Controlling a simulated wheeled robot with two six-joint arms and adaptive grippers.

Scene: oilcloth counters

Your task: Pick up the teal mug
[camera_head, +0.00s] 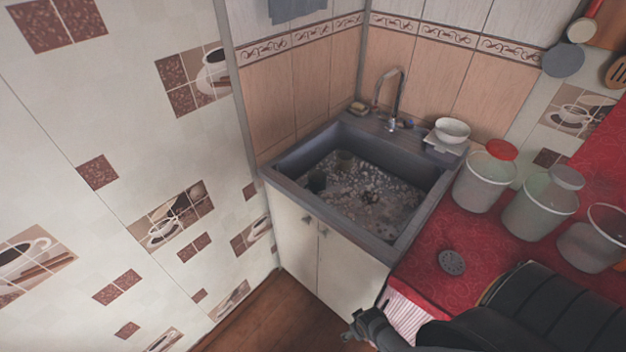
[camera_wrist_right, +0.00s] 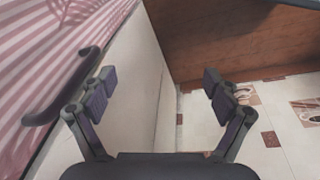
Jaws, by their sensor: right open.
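No clearly teal mug can be made out. My left gripper is not in view.
The sink (camera_head: 415,240) has a raised rim and a tap (camera_head: 393,105). A white bowl (camera_head: 452,129) stands behind it. Several jars, one a lidded jar (camera_head: 484,185), and a drain strainer (camera_head: 452,262) are on the red counter (camera_head: 425,283). Pink striped cloth (camera_wrist_right: 65,45) hangs beside my right gripper.

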